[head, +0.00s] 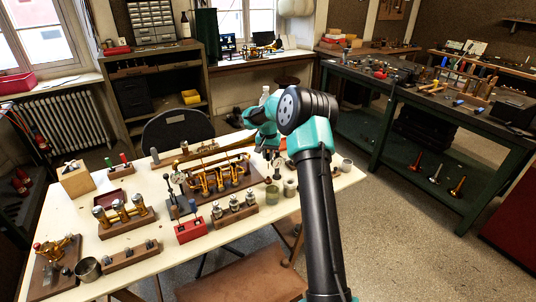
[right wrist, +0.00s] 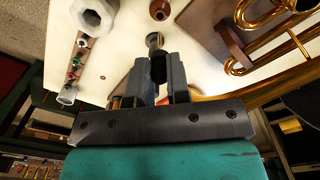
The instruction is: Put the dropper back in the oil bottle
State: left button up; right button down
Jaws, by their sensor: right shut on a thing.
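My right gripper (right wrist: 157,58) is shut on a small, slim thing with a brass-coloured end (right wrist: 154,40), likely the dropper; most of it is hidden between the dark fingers. In the head view my right gripper (head: 270,153) is over the far right part of the table, beside the brass horn parts, and the held thing is too small to make out. A small brown round thing (right wrist: 160,10) lies just beyond the fingertips in the right wrist view. It may be the oil bottle, but I cannot tell. My left gripper is not in view.
Brass tubing on a wooden board (head: 217,178) stands left of my right gripper. It also shows in the right wrist view (right wrist: 245,50). A white-topped container (right wrist: 92,14) is at upper left.

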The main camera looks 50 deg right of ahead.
aim_at(268, 158)
jog(key=shift+f, duration=1.7)
jog(key=shift+f, duration=3)
jog(key=c, duration=1)
grip_release()
notch_tip(268, 158, up, 17)
jog(key=shift+r, duration=0.2)
dwell(0.5)
